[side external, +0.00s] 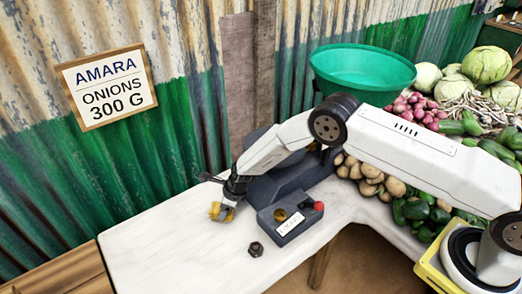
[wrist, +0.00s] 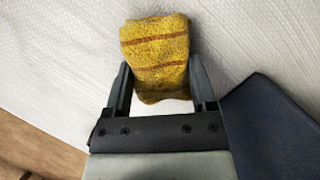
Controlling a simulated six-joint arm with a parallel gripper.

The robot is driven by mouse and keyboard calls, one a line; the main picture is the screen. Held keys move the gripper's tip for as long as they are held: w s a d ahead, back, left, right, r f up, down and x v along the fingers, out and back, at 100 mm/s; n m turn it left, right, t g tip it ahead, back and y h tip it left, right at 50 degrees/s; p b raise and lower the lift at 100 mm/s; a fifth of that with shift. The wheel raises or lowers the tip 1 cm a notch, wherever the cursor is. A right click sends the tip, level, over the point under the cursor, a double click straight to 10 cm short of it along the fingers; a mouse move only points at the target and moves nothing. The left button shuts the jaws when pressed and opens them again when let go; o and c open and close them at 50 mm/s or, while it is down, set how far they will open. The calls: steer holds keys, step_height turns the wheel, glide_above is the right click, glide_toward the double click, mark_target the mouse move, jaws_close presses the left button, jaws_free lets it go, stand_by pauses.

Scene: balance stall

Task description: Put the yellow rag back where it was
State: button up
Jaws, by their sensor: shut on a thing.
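The yellow rag (wrist: 155,55) is a folded cloth with brown stripes. It sits between the fingers of my gripper (wrist: 160,88), which is shut on it, in the wrist view. In the side external view my gripper (side external: 224,205) points down with the rag (side external: 217,212) at its tips, at the left of the dark balance. I cannot tell whether the rag touches the white tabletop.
Potatoes (side external: 370,188), vegetables and a green basin (side external: 362,72) are behind. The tabletop's left is clear.

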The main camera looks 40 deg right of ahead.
steer(key=shift+f, duration=0.35)
steer(key=o, duration=1.1)
steer(key=shift+r, duration=0.2)
steer(key=shift+v, duration=5.95)
